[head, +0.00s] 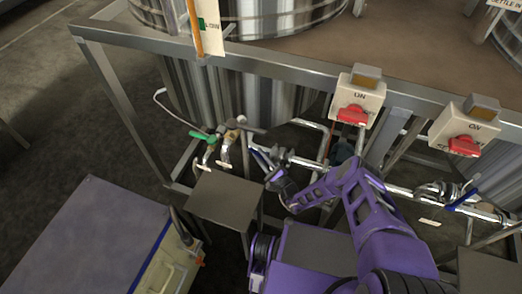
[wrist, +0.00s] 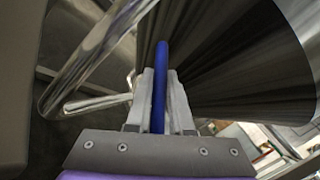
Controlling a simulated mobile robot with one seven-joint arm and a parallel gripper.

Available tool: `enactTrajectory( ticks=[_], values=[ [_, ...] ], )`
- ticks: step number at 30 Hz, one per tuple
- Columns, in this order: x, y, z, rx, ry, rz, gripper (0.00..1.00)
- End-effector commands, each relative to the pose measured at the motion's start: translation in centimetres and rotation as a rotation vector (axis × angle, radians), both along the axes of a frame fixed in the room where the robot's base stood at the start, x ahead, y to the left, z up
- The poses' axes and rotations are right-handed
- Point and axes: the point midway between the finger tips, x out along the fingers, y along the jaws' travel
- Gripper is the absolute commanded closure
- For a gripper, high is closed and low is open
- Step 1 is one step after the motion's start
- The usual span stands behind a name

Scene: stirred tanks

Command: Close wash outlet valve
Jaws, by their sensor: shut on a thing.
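A blue valve handle (wrist: 160,85) stands between the two fingers of my gripper (wrist: 160,100) in the wrist view, and the fingers are shut on it. In the head view my gripper (head: 272,172) is at the pipework under the tank frame, beside a silver pipe with fittings (head: 285,158). The blue handle there is small and mostly hidden by my gripper, and I cannot read a label for it. A green valve handle (head: 202,136) is to the left on a neighbouring outlet. Another blue handle (head: 466,199) is on the pipe at the right.
A metal frame (head: 280,72) carries the tanks above. A small grey stand (head: 224,200) is close left of my gripper. A large grey-topped box (head: 85,245) stands at lower left. Floor between is narrow.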

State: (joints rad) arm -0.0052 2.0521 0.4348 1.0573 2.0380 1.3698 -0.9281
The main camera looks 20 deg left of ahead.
Motion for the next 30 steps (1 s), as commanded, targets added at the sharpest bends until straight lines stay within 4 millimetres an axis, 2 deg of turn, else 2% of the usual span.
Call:
enactTrajectory(
  ticks=[12,26,27,30],
  values=[
    [-0.82,-0.72,0.85,0.116,-0.013,-0.003,1.00],
    [-0.81,-0.83,0.94,0.126,-0.012,-0.005,1.00],
    [-0.81,-0.83,0.94,0.126,-0.012,-0.005,0.75],
    [-0.82,-0.81,0.92,0.125,-0.012,-0.004,0.57]
  ],
)
